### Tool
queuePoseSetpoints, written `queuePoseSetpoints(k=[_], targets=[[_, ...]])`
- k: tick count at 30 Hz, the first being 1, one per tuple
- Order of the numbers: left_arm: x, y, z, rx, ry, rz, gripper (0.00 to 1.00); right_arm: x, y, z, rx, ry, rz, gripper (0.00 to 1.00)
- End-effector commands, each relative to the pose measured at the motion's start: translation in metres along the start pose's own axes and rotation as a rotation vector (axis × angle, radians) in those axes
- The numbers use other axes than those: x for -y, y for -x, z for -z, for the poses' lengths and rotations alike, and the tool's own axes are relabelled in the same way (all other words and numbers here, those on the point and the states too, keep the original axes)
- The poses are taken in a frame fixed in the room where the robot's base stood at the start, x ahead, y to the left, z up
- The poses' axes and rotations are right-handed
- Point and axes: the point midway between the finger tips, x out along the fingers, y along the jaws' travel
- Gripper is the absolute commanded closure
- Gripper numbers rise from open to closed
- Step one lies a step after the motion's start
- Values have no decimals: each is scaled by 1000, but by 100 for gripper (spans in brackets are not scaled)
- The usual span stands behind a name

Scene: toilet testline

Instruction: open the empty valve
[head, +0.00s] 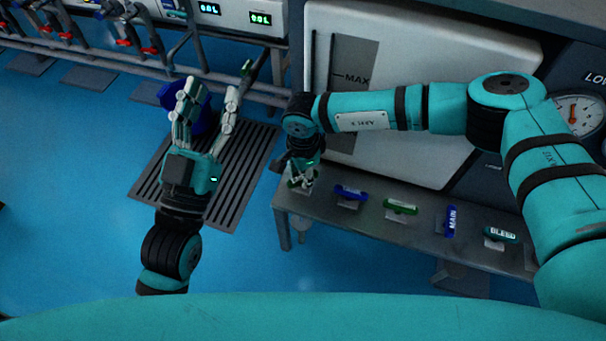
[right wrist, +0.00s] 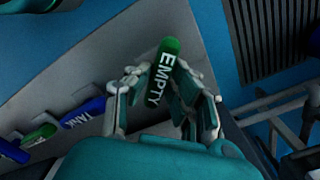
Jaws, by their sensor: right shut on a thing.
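The empty valve's green handle (right wrist: 170,50), lettered EMPTY in white, stands between the fingers of my right gripper (right wrist: 165,82) in the right wrist view. My right gripper is shut on this handle. In the head view my right gripper (head: 302,180) is at the left end of the grey bench, and it mostly hides the handle. My left gripper (head: 208,112) is open, its fingers spread apart, above the floor to the left of the bench. I see nothing held in it.
Along the grey bench (head: 380,226) are a blue TANK handle (head: 350,193), a green handle (head: 400,207), a blue MAIN handle (head: 451,222) and a green BLEED handle (head: 500,235). A white tank (head: 440,70) stands behind. The blue floor (head: 70,190) at left is clear.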

Motion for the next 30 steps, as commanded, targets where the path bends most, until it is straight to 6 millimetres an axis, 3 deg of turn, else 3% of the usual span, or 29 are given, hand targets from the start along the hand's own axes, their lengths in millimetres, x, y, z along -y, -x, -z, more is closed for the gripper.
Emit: queuePoseSetpoints(k=[10, 11, 16, 25, 30], targets=[[0, 0, 1, -5, 0, 0, 60, 1, 1, 0, 1, 2, 2, 100], [0, 0, 1, -5, 0, 0, 60, 1, 1, 0, 1, 2, 2, 79], [0, 0, 1, -5, 0, 0, 60, 1, 1, 0, 1, 1, 1, 58], [0, 0, 1, -2, 0, 1, 60, 0, 3, 0, 0, 2, 1, 58], [0, 0, 1, -3, 0, 1, 60, 1, 24, 0, 1, 3, 4, 58]])
